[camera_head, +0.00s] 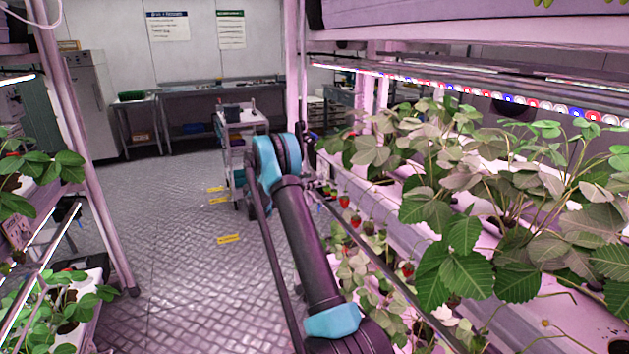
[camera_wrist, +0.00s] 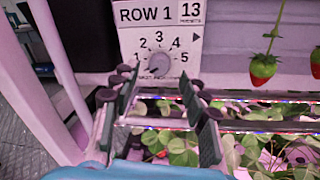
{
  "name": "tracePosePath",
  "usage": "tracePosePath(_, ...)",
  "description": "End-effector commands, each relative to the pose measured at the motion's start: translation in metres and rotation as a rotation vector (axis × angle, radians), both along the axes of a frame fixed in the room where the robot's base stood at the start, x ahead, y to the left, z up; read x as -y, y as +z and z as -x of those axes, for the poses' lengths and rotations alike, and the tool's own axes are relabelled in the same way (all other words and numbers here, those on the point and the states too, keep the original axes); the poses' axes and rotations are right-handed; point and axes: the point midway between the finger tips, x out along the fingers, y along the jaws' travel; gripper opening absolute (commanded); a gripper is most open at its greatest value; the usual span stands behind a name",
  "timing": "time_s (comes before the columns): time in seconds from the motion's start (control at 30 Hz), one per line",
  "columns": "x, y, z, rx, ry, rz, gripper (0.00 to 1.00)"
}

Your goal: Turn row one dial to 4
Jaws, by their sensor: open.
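The row one dial (camera_wrist: 159,62) is a small round grey knob on a white panel (camera_wrist: 128,37) marked "ROW 1", with numbers 1 to 5 around it and a "13" box at the upper right. I cannot tell which number its pointer is at. My gripper (camera_wrist: 160,80) is open and empty, its dark fingers spread to the left and right just below the dial in the wrist view. The fingers look apart from the knob. In the head view my arm hides most of the gripper, and I cannot make out the dial there.
Strawberry plants (camera_head: 465,270) fill the rack on the right. A white cart (camera_head: 240,135) stands beyond my arm. The aisle floor (camera_head: 170,270) is clear on the left.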

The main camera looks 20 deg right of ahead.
Motion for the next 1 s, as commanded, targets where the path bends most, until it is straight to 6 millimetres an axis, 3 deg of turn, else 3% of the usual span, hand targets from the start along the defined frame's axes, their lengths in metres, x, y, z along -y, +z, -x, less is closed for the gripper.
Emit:
tracePosePath(0.23,0.027,0.000,-0.004,0.000,0.000,0.000,0.45)
tracePosePath(0.6,0.030,0.000,-0.005,0.000,0.001,0.000,0.43)
tracePosePath(0.93,0.030,0.000,-0.005,0.000,0.000,0.000,0.02)
tracePosePath(1.0,0.030,0.000,-0.005,0.000,0.000,0.000,0.00)
